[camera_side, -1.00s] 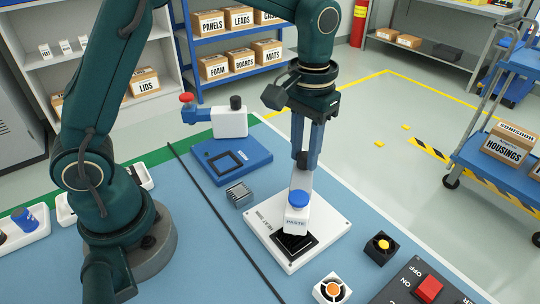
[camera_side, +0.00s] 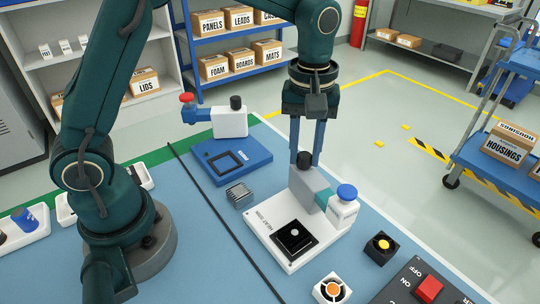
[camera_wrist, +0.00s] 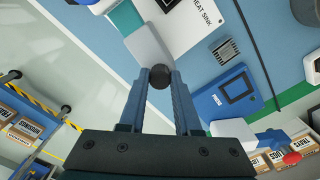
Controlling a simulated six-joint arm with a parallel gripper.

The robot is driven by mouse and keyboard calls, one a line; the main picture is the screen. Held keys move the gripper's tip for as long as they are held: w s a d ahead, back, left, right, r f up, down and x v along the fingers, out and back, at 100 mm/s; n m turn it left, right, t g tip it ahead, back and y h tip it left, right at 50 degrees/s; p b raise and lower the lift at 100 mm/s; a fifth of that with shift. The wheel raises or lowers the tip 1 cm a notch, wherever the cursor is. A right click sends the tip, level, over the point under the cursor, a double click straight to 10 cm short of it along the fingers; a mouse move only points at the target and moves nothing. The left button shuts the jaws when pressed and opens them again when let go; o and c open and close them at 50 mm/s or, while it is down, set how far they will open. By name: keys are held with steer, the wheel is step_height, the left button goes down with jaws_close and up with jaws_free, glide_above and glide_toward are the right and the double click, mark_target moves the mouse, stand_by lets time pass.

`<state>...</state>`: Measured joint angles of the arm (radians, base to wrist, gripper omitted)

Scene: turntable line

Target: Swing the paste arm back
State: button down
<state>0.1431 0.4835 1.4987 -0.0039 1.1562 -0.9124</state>
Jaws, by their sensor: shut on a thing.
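The paste arm (camera_side: 311,191) is a grey arm with a teal part and a white paste bottle with a blue cap (camera_side: 345,196) at its end. It points to the right, with the bottle at the right edge of the white heat sink station (camera_side: 282,262). A black square with a pale round dab (camera_side: 295,232) shows uncovered on the station. My gripper (camera_side: 305,160) is shut on the paste arm's black knob (camera_side: 304,159). In the wrist view the knob (camera_wrist: 159,77) sits between both fingertips.
A finned metal heat sink (camera_side: 239,194) lies left of the station. A blue fixture (camera_side: 230,160) with a white-and-blue arm stands behind it.

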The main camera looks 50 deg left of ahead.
steer(key=n, duration=0.3)
steer(key=shift+r+n, duration=0.1)
steer(key=shift+n, duration=2.1)
steer(key=c, duration=0.6)
jaws_free()
steer(key=shift+r, duration=2.55)
